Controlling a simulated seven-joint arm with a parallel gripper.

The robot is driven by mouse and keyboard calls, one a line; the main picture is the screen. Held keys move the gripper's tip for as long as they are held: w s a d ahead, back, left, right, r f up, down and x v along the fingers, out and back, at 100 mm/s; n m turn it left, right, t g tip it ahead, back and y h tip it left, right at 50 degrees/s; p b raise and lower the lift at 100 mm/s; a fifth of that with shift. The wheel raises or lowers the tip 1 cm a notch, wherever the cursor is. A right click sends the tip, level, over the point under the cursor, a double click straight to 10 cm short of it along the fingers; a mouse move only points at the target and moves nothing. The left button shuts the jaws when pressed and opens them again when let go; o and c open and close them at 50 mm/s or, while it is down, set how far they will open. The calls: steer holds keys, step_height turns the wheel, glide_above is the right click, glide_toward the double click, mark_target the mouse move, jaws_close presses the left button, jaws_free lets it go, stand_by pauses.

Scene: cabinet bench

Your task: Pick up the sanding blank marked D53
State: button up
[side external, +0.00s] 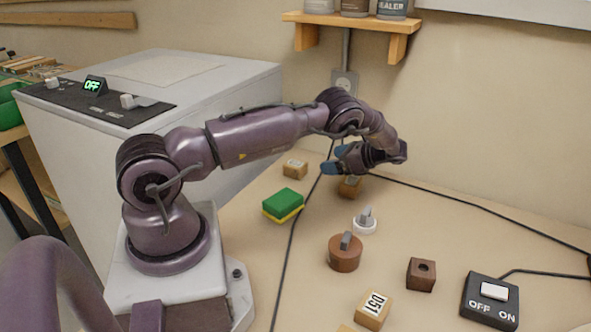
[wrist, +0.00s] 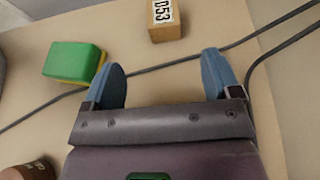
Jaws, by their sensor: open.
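The sanding blank marked D53 (wrist: 164,22) is a small tan wooden block with a white label, at the top edge of the wrist view, beyond my fingertips. In the side view it appears to be the small block (side external: 295,168) behind the sponge, though its mark is too small to read there. My gripper (side external: 340,158) is above the bench, to the right of that block, its fingers pointing left. In the wrist view my gripper (wrist: 164,62) is open, with nothing between its blue fingers.
A green and yellow sponge (side external: 283,205) lies near the blank. Another wooden block (side external: 350,188) sits below my gripper. A block marked D51 (side external: 373,309), a brown round piece (side external: 345,253), a holed brown block (side external: 421,274) and a switch box (side external: 490,299) stand nearer. Black cables cross the bench.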

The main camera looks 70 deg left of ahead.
mark_target(295, 163)
steer(key=shift+s+a+f, duration=0.15)
steer(key=shift+a+f, duration=0.05)
steer(key=shift+f, duration=0.3)
steer(key=x, duration=0.7)
steer(key=shift+s+a, duration=0.15)
steer(key=shift+a+r+x, duration=0.15)
steer(key=shift+x, duration=1.2)
steer(key=shift+a+r+x, duration=0.1)
steer(key=shift+r+x, duration=0.1)
steer(key=shift+x, duration=1.2)
steer(key=c, duration=1.1)
